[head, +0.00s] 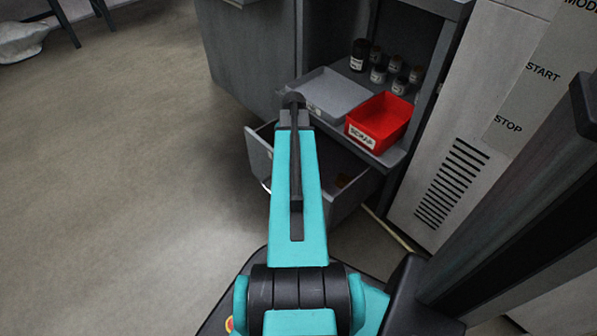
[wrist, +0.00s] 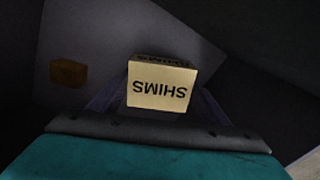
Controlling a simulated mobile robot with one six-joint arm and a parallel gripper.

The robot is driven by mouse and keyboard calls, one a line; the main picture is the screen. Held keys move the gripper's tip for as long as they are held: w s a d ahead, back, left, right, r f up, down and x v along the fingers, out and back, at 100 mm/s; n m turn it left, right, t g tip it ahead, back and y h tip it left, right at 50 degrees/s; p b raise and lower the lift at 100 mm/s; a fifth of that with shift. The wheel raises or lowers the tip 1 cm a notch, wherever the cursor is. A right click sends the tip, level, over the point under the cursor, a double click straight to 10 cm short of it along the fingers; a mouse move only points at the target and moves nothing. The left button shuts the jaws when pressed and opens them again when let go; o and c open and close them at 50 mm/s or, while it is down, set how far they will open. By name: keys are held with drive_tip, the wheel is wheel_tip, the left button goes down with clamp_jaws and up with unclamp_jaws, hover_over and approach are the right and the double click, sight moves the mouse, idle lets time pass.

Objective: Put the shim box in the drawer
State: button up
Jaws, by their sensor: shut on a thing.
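The shim box (wrist: 160,87) is a cream box lettered SHIMS, upside down in the wrist view. My gripper (wrist: 158,98) is shut on it, with dark fingers at its two sides. The open grey drawer (head: 258,150) is low in the cabinet in the head view. Its floor (wrist: 85,30) lies beneath the box in the wrist view. I cannot tell whether the box touches that floor. In the head view my arm hides the gripper, the box and part of the drawer.
A small amber-brown item (wrist: 68,72) lies in the drawer, left of the held box in the wrist view. Above the drawer, a shelf holds a grey tray (head: 335,94), a red SCRAP bin (head: 379,119) and several dark bottles (head: 378,74). A START/STOP machine panel (head: 455,150) stands right.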

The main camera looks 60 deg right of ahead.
drive_tip(key=shift+f, duration=0.5)
drive_tip(key=shift+f, duration=0.1)
drive_tip(key=shift+f+b, duration=1.35)
drive_tip(key=shift+f, duration=1.05)
drive_tip(key=o, duration=1.3)
drive_tip(key=shift+f, duration=0.1)
drive_tip(key=shift+c, duration=0.2)
drive_tip(key=shift+r+p, duration=3.1)
drive_tip(key=shift+r, duration=3.05)
